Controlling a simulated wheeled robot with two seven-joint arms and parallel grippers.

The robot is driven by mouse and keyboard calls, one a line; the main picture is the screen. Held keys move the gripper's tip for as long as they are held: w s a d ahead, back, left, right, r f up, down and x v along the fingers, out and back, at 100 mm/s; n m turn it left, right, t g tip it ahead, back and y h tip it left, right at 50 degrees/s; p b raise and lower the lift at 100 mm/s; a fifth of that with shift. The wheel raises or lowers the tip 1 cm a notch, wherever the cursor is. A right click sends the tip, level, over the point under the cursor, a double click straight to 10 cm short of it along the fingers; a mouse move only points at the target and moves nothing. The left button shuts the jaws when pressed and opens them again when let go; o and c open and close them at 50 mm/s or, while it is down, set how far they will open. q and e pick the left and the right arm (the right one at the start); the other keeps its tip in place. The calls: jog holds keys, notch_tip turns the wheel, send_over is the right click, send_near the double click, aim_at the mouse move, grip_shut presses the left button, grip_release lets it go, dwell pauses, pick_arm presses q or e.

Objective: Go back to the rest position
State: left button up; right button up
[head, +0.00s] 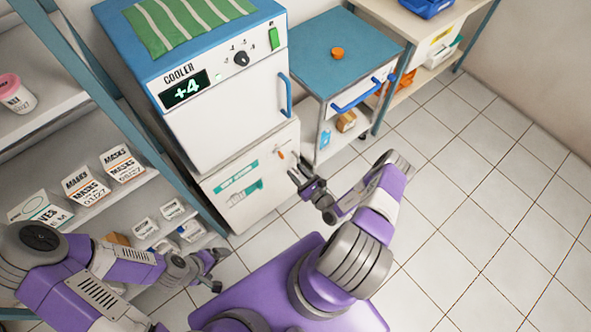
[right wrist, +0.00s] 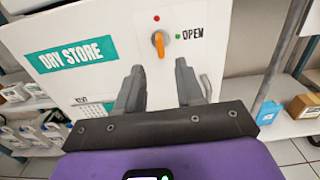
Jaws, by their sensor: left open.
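My left gripper (head: 214,271) is at the lower left of the head view, low beside the shelving. It is open and nothing shows in it. My right gripper (head: 299,178) is in front of the lower white cabinet door (head: 249,178), marked as a dry store. In the right wrist view its two fingers (right wrist: 158,88) stand apart with nothing between them. The door's orange knob (right wrist: 160,43) lies beyond the fingers, apart from them, its pointer near upright between a red dot and a green dot marked OPEN. The door looks shut.
The cooler (head: 220,100) stands above the dry store. A blue-topped cart (head: 345,45) with an orange object (head: 337,53) is to its right. Shelving (head: 100,205) with mask boxes is close to my left arm. The tiled floor (head: 470,220) at right is clear.

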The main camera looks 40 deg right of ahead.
jog(key=s+a+r+n+g+y, duration=0.2)
jog(key=a+n+g+y, duration=0.3)
jog(key=a, duration=0.4)
jog(key=s+a+r+n+g+y, duration=0.1)
jog(key=a+n+g+y, duration=0.25)
jog(key=a+y, duration=0.4)
jog(key=s+a+n+g+h, duration=0.2)
jog(key=s+a+n+g, duration=0.1)
jog(key=s+n+g, duration=0.4)
jog(key=s+a+n+g+h, duration=0.2)
jog(key=s+a+n+g, duration=0.1)
jog(key=s+n+g, duration=0.4)
jog(key=w+r+n+t+h, duration=0.1)
jog(key=n, duration=0.2)
jog(key=w+d+r+n+t+h, duration=0.1)
jog(key=n+t+h, duration=0.1)
jog(key=n, duration=0.1)
jog(key=w+r+n+t+h, duration=0.1)
jog(key=n+t+h, duration=0.1)
jog(key=n, duration=0.2)
jog(key=shift+d+r+h, duration=0.25)
jog(key=shift+d, duration=0.1)
